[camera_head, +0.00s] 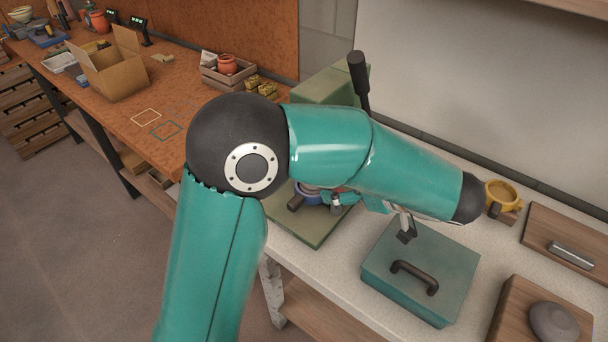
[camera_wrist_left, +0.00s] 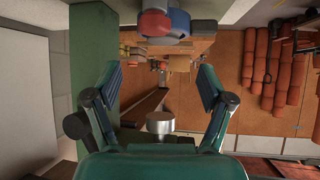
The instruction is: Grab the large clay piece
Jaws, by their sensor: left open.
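A dark grey, rounded lump (camera_head: 553,322), which looks like the clay piece, lies on a wooden board (camera_head: 510,312) at the lower right of the head view. It does not show in the wrist view. My left gripper is partly hidden behind my arm in the head view, left of and well apart from the lump. In the left wrist view my left gripper (camera_wrist_left: 160,75) has its two fingers spread wide, with nothing gripped. My right gripper is not in view.
A teal box (camera_head: 382,292) with a black handle stands left of the lump's board. A yellow mug (camera_head: 502,194) and another wooden board (camera_head: 560,237) with a metal bar are behind. A green press with a dark lever (camera_head: 358,75) stands behind my arm.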

